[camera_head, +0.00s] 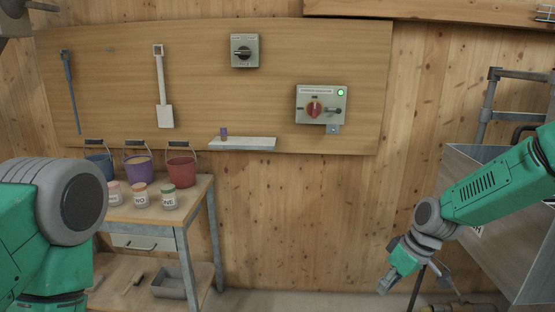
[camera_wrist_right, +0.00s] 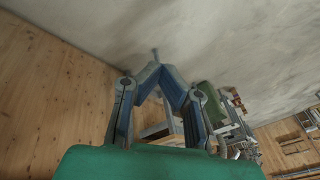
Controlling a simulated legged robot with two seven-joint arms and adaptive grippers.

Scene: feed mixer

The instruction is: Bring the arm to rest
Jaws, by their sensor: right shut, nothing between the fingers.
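My right arm (camera_head: 495,190) comes in from the right edge in the head view, in front of the grey metal mixer. My right gripper (camera_head: 388,284) hangs at its end, pointing down and left, in front of the lower wall. In the right wrist view the two blue-grey fingers of the gripper (camera_wrist_right: 160,78) lean together at their tips, with nothing between them. Part of my left arm (camera_head: 70,205) fills the lower left of the head view; its gripper is out of view.
A workbench (camera_head: 195,200) with several buckets and labelled jars stands at left. A wooden board (camera_head: 210,95) carries a scoop (camera_head: 164,110), a small shelf (camera_head: 242,144), a switch (camera_head: 245,50) and a control box (camera_head: 321,104). The mixer (camera_head: 480,160) stands close by my right arm.

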